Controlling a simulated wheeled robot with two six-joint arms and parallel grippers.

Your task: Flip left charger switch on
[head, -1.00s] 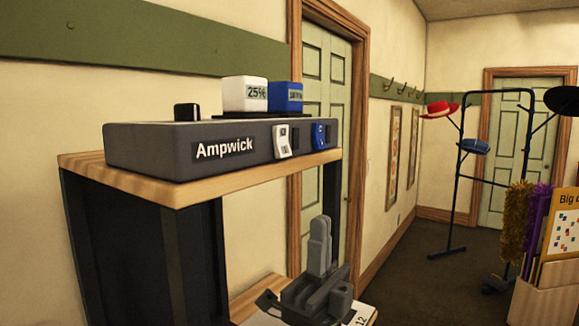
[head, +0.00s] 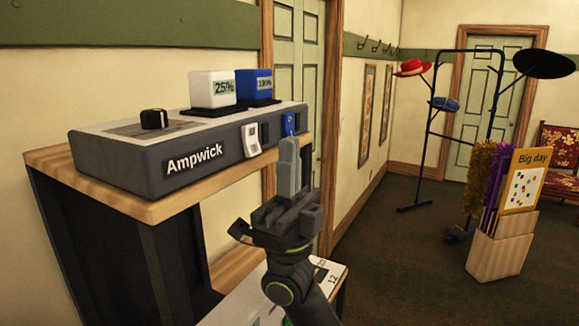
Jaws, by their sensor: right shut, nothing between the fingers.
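The grey charger (head: 115,165), labelled Ampwick, sits on a wooden shelf top. Its left switch (head: 251,140) is a white rocker on the front face, fully in view. The right switch (head: 288,122) is blue, and its lower part is hidden behind my right gripper. A white battery block (head: 211,88) reading 25% and a blue one (head: 254,84) stand on top, behind the switches. My right gripper (head: 290,145) is shut and empty, pointing up just right of the white switch. I cannot tell whether it touches the charger. My left gripper is out of view.
A black knob (head: 153,119) stands on the charger's left top. A lower shelf with a numbered white sheet (head: 322,277) lies under my right arm. A coat stand (head: 459,140) and a box of posters (head: 500,240) stand on the floor at right.

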